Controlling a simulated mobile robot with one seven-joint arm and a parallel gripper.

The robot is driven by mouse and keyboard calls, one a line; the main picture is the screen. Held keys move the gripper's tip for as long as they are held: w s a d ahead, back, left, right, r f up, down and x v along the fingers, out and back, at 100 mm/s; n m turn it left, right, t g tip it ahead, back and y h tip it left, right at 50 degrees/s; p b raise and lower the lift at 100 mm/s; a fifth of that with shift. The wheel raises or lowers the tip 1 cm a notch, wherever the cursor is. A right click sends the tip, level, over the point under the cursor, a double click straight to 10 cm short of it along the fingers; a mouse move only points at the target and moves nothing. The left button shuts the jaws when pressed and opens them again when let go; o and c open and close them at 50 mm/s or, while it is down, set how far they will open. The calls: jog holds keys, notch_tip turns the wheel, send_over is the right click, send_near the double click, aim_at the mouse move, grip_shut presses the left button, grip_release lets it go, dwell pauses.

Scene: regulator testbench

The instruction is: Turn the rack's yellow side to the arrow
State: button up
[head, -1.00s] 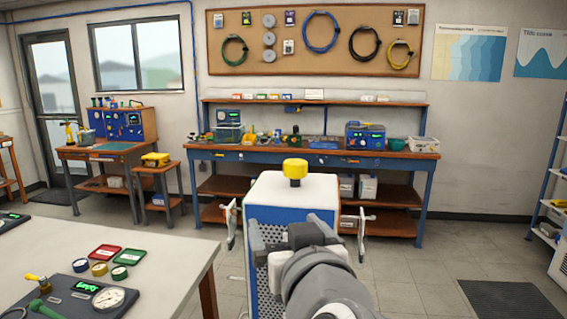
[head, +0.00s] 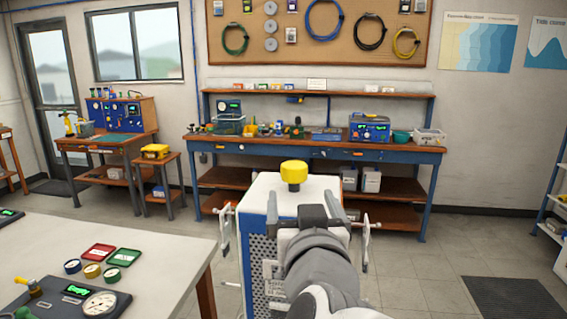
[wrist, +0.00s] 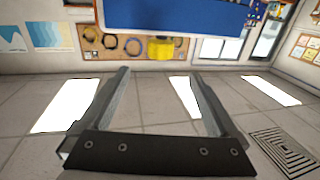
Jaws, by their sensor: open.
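A white-topped rack (head: 262,194) stands on the floor ahead, with a yellow knob (head: 294,173) on top. Its visible side is blue above a perforated grey panel, and metal handles stick out left and right. No yellow side face and no clear arrow show. My gripper (head: 306,207) is open and empty in front of the rack, and my arm hides part of the rack's near side. In the wrist view, which looks upside down, the open fingers (wrist: 160,80) point toward the rack's blue face (wrist: 175,14) and the yellow knob (wrist: 160,47), apart from both.
A pale table (head: 150,235) stands close at left, with gauges and small coloured trays on it. A long workbench (head: 400,151) runs along the back wall behind the rack. The floor right of the rack is open, with a dark floor mat (head: 515,299).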

aim_at(296, 175)
jog(key=shift+w+a+r+p, duration=0.1)
jog(key=shift+w+r+p, duration=0.05)
jog(key=shift+w+p, duration=2.45)
jog(key=shift+w+a+p, duration=0.1)
jog(key=shift+w+p, duration=0.7)
jog(key=shift+w, duration=3.45)
grip_shut()
